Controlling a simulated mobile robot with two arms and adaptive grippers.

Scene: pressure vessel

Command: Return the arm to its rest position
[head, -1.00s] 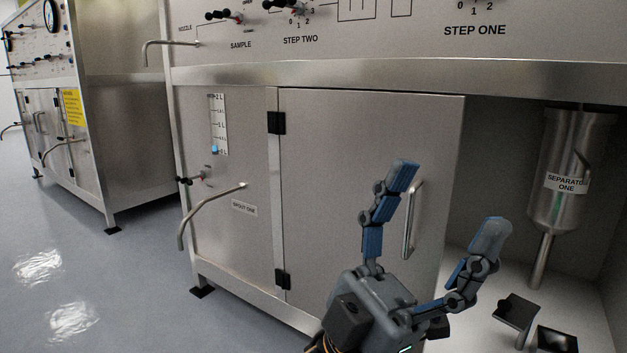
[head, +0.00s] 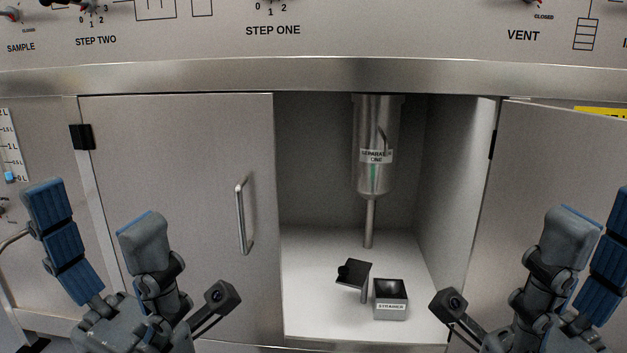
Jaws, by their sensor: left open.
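My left gripper (head: 93,212) is at the lower left of the head view, fingers pointing up and spread apart, with nothing between them. It is in front of the closed cabinet door (head: 180,180) and left of its handle (head: 241,217). My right gripper (head: 600,212) is at the lower right edge, in front of the open right door (head: 530,170). Its fingers lean apart and hold nothing that I see; its outer finger is partly cut off by the frame. Both grippers stand at about the same height, on either side of the open compartment.
The open compartment holds the separator one vessel (head: 376,175), a small open box (head: 389,302) labelled strainer and a dark angled piece on a stem (head: 354,272). A steel ledge (head: 300,77) runs above. Space between my grippers is clear.

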